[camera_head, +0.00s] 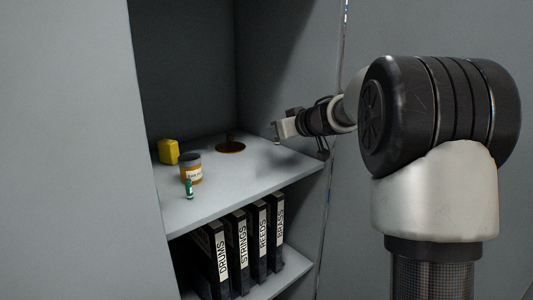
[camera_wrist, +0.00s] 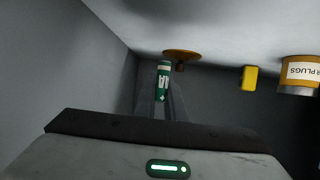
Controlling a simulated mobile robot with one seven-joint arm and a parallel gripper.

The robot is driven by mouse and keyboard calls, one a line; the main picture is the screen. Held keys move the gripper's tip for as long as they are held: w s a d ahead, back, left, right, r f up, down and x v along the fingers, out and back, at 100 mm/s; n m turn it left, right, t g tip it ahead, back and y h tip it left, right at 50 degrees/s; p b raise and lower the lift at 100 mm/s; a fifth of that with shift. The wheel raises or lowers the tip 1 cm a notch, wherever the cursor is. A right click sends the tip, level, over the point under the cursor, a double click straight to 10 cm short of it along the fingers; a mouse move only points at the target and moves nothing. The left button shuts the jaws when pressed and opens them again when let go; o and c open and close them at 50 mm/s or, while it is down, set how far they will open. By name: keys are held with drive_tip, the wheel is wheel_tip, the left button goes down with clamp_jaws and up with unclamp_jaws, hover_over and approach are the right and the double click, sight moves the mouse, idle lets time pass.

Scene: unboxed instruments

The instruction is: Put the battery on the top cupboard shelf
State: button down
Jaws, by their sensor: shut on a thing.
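A green and white battery (camera_wrist: 162,82) is between the fingers of my gripper (camera_wrist: 164,100) in the wrist view. In the head view my gripper (camera_head: 281,134) is inside the cupboard, over the right part of the upper visible shelf (camera_head: 240,179). Only a small bit of the battery (camera_head: 277,140) shows there, at the fingertips, and I cannot tell whether it touches the shelf. A second small green and white object, like a battery (camera_head: 189,188), stands upright near the shelf's front left edge.
An orange-brown round object (camera_head: 230,147) with a knob lies at the back of the shelf. A yellow block (camera_head: 168,152) and a labelled ear plugs jar (camera_head: 191,168) stand at left. Several labelled binders (camera_head: 240,247) fill the lower shelf. The shelf's front right is clear.

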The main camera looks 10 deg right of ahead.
sight(271, 158)
drive_tip(key=shift+f+b, duration=0.8)
drive_tip(key=shift+f, duration=1.6)
drive_tip(key=c, duration=1.8)
unclamp_jaws()
drive_tip(key=shift+f, duration=0.15)
drive_tip(key=shift+c, duration=0.2)
